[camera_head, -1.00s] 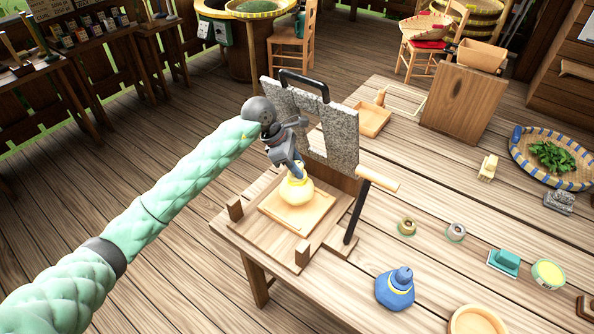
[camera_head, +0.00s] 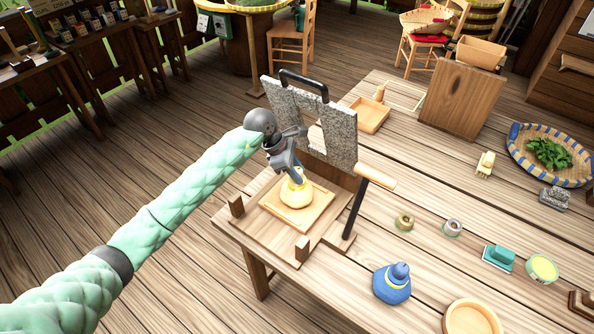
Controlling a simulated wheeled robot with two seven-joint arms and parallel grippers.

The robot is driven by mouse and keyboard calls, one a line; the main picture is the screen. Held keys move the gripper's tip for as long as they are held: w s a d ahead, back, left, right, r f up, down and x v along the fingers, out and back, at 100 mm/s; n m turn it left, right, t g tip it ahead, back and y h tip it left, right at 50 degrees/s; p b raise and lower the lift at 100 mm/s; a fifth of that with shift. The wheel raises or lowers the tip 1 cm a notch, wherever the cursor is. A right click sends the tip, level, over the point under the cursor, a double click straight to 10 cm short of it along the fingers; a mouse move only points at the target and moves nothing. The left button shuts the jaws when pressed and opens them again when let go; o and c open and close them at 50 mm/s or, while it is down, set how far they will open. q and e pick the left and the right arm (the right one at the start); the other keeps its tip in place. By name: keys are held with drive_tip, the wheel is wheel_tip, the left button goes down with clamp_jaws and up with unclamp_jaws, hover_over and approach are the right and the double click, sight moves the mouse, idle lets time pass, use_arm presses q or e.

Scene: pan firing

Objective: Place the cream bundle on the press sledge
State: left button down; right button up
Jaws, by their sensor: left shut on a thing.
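The cream bundle (camera_head: 297,194) is a round pouch with a gathered, yellow-tied top. It is at the press sledge (camera_head: 314,216), a light wooden board on the press base; whether it touches the board is hard to tell. My left gripper (camera_head: 296,176) reaches down from above and is shut on the bundle's gathered top. The fingertips are partly hidden against the bundle. The press (camera_head: 340,140) has a grey stone plate with a black handle, standing upright just behind the sledge. My right gripper is not in view.
A lever with a wooden grip (camera_head: 376,178) stands right of the sledge. Two short wooden posts flank the sledge's front. A blue bundle (camera_head: 392,284), a round wooden dish (camera_head: 472,318) and small tins lie to the right. A basket of leaves (camera_head: 550,155) is at far right.

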use_arm(q)
drive_tip(key=c, duration=1.1)
unclamp_jaws()
drive_tip(key=shift+o, duration=0.3)
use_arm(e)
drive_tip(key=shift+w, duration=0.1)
use_arm(q)
drive_tip(key=shift+r, duration=0.1)
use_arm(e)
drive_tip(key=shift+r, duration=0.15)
use_arm(q)
drive_tip(key=shift+a, duration=0.1)
drive_tip(key=shift+a+r, duration=0.25)
drive_tip(key=shift+r, duration=0.15)
drive_tip(key=b+v, duration=0.2)
drive_tip(key=v, duration=0.2)
drive_tip(key=shift+f, duration=0.1)
drive_tip(key=b+v, duration=0.2)
drive_tip(key=v, duration=0.5)
drive_tip(key=shift+b, duration=0.4)
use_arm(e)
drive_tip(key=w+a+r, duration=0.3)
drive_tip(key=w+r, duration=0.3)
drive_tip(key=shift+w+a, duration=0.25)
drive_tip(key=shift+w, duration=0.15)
